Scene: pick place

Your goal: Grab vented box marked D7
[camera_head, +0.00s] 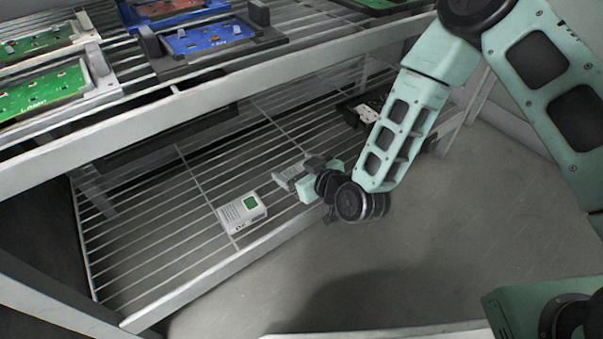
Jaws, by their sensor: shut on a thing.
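My gripper (306,172) is low over the lower wire shelf, shut on a grey box (288,178). The fingers and wrist hide the box's right part. A white box (236,216) with slot-like lines and a green square on its top lies on the wire shelf to the lower left of my gripper, apart from it. I cannot read a D7 mark on either box.
The lower wire shelf (150,237) has free room left of the white box. A dark tray with small parts (366,108) stands farther back. The upper shelf (120,128) overhangs and holds green (42,94) and blue (208,38) circuit boards.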

